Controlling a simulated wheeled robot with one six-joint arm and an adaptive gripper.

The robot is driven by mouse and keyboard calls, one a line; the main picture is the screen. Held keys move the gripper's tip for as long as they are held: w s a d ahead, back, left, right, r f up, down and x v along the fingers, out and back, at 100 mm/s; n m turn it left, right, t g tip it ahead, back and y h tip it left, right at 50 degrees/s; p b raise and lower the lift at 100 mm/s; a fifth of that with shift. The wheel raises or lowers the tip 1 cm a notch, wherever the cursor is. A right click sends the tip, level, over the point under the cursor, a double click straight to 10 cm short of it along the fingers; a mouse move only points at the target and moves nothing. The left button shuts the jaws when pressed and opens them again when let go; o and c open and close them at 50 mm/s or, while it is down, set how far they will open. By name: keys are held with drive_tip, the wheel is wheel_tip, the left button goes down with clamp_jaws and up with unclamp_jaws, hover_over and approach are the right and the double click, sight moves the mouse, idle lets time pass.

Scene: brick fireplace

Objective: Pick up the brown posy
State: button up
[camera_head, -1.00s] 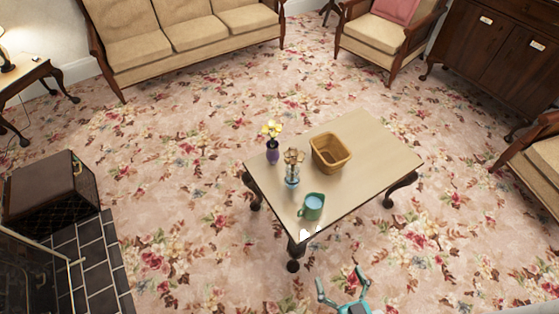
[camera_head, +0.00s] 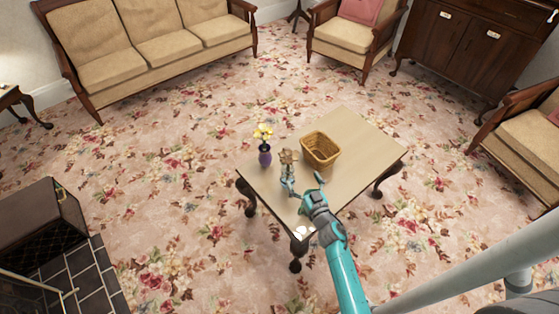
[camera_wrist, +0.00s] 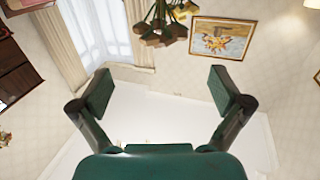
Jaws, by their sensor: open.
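The brown posy (camera_head: 288,157) stands upright at the left part of the coffee table (camera_head: 365,140), its lower end partly hidden by a finger of my gripper. Brown blooms of the posy (camera_wrist: 163,25) also show at the top edge of the wrist view, beyond the fingertips. My gripper (camera_head: 304,183) is over the table's near part, just in front of and right of the posy. In the wrist view my gripper (camera_wrist: 162,92) has its fingers spread wide with nothing between them.
A purple vase with yellow flowers (camera_head: 265,154) stands just left of the posy. A wicker basket (camera_head: 320,149) stands to its right. A small white thing (camera_head: 303,231) lies at the near corner. The table's right part is clear.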

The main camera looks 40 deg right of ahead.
sight(290, 157)
drive_tip(key=x, duration=1.1)
drive_tip(key=shift+w+a+r, duration=0.1)
drive_tip(key=shift+w, duration=0.1)
drive_tip(key=shift+c, duration=0.3)
drive_tip(key=c, duration=0.8)
